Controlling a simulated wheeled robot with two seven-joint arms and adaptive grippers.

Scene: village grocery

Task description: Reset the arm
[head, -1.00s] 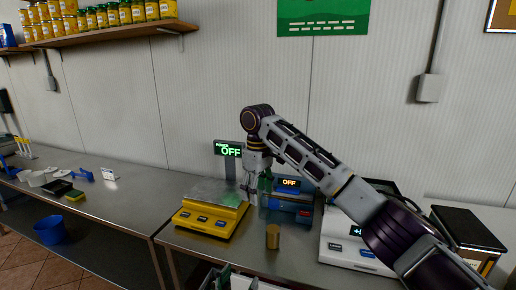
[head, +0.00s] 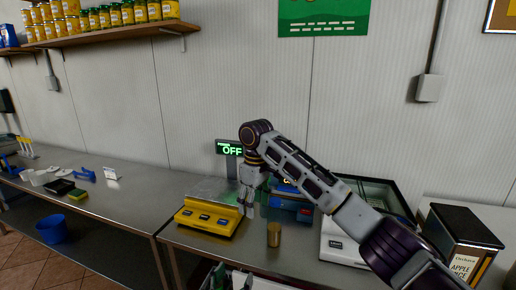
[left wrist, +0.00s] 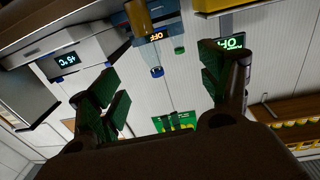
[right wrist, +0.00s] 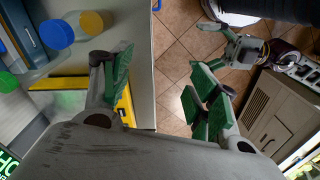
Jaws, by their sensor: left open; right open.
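My right arm (head: 310,175) reaches in from the right across the counter. Its right gripper (head: 247,205) points down by the right edge of a yellow scale (head: 208,222). In the right wrist view its green-padded fingers (right wrist: 160,95) are spread and empty. My left gripper (head: 232,279) is low at the bottom edge of the head view, in front of the counter and mostly cut off. In the left wrist view its fingers (left wrist: 165,100) are apart with nothing between them. It also shows in the right wrist view (right wrist: 242,47).
A blue device (head: 288,207) stands behind a brass cylinder (head: 274,236). A steel table (head: 125,200) extends left.

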